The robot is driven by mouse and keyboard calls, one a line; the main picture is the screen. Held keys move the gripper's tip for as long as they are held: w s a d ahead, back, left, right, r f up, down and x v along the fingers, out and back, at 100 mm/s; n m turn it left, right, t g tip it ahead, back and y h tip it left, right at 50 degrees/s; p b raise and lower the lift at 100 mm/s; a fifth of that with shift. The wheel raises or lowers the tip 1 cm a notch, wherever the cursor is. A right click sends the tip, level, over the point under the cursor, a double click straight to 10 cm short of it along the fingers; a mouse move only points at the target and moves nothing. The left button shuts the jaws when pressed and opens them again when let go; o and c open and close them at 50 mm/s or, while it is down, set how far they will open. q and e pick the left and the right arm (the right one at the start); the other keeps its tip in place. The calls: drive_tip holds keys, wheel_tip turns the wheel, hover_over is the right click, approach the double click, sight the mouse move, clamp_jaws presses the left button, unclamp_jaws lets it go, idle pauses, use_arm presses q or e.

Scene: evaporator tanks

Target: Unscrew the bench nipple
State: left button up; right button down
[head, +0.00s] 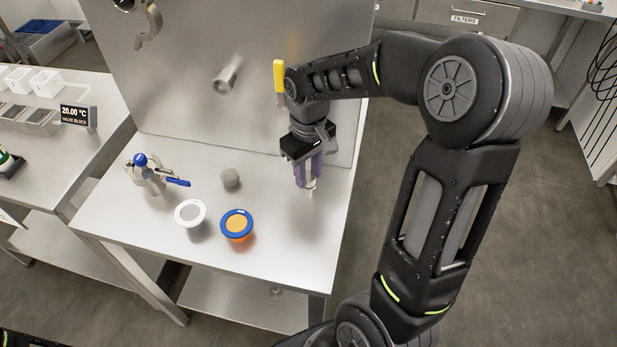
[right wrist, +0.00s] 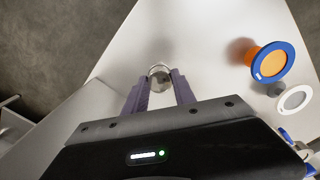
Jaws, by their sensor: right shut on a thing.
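My right gripper (head: 309,184) points down over the right part of the steel bench (head: 275,272). Its purple fingers are shut on a short metal nipple, which looks like the bench nipple (right wrist: 160,76). In the right wrist view its round end shows between the fingertips (right wrist: 160,92). Its lower end sticks out below the fingers in the head view. I cannot tell whether it touches the bench. My left gripper is out of view.
A white-rimmed round piece (head: 190,213), a blue-rimmed orange one (head: 237,224), a grey knob (head: 230,177) and a blue-handled metal fitting (head: 148,175) stand left of the gripper. Behind, an upright steel panel carries a pipe stub (head: 228,76) and yellow handle (head: 279,76).

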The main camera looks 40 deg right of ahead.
drive_tip(key=n, duration=0.5)
drive_tip(key=shift+p, duration=0.3)
drive_tip(key=c, duration=1.3)
unclamp_jaws()
drive_tip(key=m, duration=0.3)
drive_tip(key=shift+m, duration=1)
